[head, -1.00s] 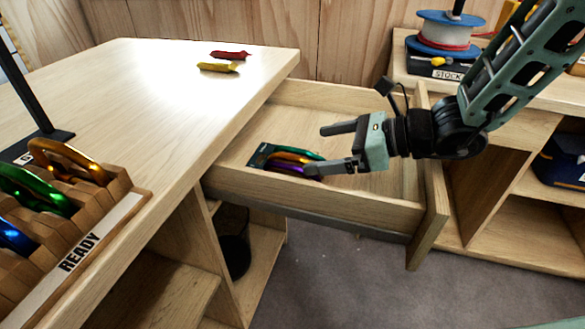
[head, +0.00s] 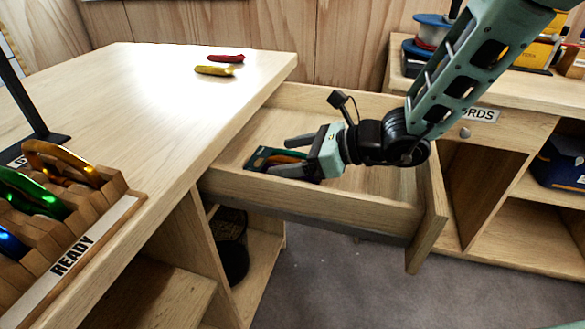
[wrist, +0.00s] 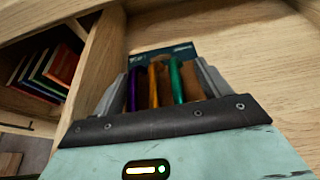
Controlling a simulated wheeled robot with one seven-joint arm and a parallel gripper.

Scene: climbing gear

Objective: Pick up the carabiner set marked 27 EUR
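A carabiner set (head: 262,157) lies on a dark card in the open drawer (head: 330,207), near its left end. The wrist view shows its purple, orange and green carabiners (wrist: 155,85) side by side. No 27 EUR mark is readable in either view. My gripper (head: 281,157) is low in the drawer, its fingers pointing left over the set. In the wrist view my gripper (wrist: 161,72) has its fingers apart, one on each side of the carabiners. A gap shows on the right side; whether the left finger touches is unclear. My gripper partly hides the set in the head view.
The drawer walls stand close around my gripper. A wooden READY rack (head: 100,228) with carabiners stands on the counter at left. Red (head: 226,58) and yellow (head: 214,71) items lie farther back. The drawer's right part is clear.

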